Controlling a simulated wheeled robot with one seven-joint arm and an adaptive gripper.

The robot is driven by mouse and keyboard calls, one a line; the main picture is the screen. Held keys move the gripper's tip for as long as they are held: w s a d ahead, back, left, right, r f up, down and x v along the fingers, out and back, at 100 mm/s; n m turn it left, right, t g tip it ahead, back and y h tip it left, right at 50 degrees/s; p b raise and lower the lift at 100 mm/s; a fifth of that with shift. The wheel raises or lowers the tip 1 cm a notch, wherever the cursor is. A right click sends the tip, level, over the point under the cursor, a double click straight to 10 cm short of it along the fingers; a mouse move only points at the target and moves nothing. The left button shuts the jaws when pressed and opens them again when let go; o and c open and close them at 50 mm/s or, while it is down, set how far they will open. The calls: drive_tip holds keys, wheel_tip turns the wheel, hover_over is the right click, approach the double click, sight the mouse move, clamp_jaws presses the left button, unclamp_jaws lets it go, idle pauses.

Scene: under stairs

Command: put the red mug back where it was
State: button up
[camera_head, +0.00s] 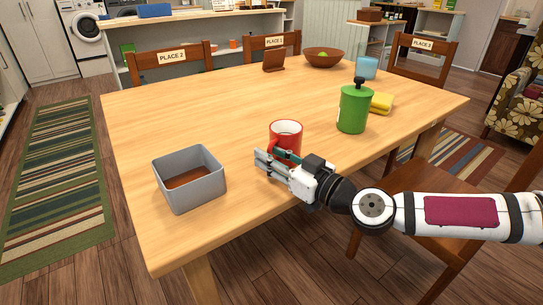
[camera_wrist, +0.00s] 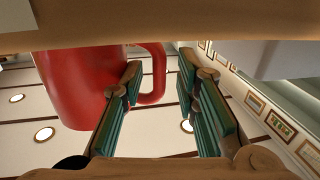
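The red mug (camera_head: 285,130) stands upright on the wooden table near its front edge. In the wrist view, which looks upside down, the mug (camera_wrist: 80,88) fills the left side, with its handle (camera_wrist: 159,72) pointing right. My gripper (camera_head: 260,161) is low at the near side of the mug in the head view and covers part of it. In the wrist view my gripper (camera_wrist: 158,78) is open, with a gap between its green-padded fingers. The handle's outer part shows between the fingers, and one finger overlaps the handle's opening. Whether that finger touches the mug is unclear.
A grey open box (camera_head: 203,191) stands left of my gripper. A green dispenser bottle (camera_head: 353,110), yellow sponges (camera_head: 381,102), a blue cup (camera_head: 367,68), a brown bowl (camera_head: 324,59) and a small brown stand (camera_head: 274,61) are farther back. The table's left middle (camera_head: 190,115) is clear.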

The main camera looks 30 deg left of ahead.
drive_tip(key=s+d+p, duration=0.2)
drive_tip(key=d, duration=0.9)
drive_tip(key=shift+s+d, duration=0.15)
drive_tip(key=shift+d, duration=0.2)
